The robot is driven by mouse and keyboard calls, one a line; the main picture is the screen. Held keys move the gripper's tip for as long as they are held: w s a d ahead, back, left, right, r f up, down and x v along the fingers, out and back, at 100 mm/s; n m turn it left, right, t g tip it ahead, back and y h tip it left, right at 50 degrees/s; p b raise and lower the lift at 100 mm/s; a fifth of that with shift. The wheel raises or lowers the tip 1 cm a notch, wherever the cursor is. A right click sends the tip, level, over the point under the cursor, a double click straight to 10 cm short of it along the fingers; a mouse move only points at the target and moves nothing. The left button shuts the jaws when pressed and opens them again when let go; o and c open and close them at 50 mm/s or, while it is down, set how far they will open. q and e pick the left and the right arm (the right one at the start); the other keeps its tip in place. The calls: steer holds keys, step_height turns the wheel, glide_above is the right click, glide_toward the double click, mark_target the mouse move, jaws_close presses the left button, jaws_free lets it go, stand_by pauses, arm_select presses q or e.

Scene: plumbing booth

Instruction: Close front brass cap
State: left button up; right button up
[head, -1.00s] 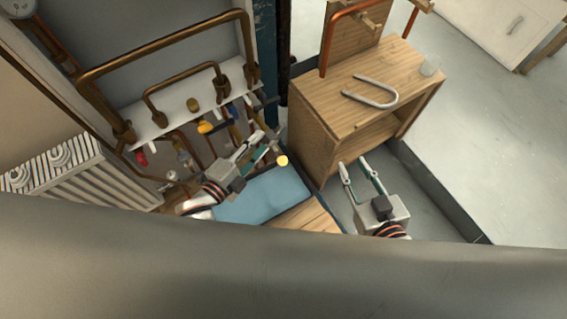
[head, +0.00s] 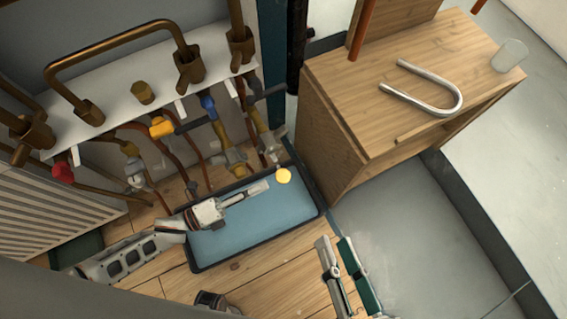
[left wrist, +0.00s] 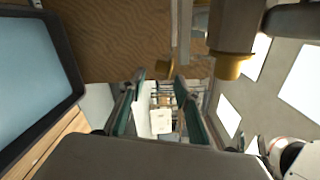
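A round yellow brass cap (head: 284,176) shows above the far right part of the blue tray in the head view. In the left wrist view, a brass cap (left wrist: 232,68) sits on the end of a dark pipe, right of the fingers. I cannot tell if both are the same cap. My left gripper (head: 266,187) has its tips just left of the yellow cap; a small gap shows. In the left wrist view, its fingers (left wrist: 160,90) are apart with nothing gripped between them. My right gripper (head: 332,248) is open and empty at the lower middle, away from the cap.
A blue tray (head: 232,251) with a dark rim lies below my left gripper. Copper pipes and valves, with yellow (head: 161,127) and blue (head: 208,106) handles, stand behind it. A wooden cabinet (head: 335,130) holding a metal U-shaped pipe (head: 440,107) stands right. Grey floor right of my right gripper is clear.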

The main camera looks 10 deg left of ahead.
mark_target(282, 176)
arm_select(q)
steer(key=shift+b+x, duration=0.4)
steer(key=shift+x, duration=3.45)
steer(key=shift+r, duration=0.1)
jaws_close()
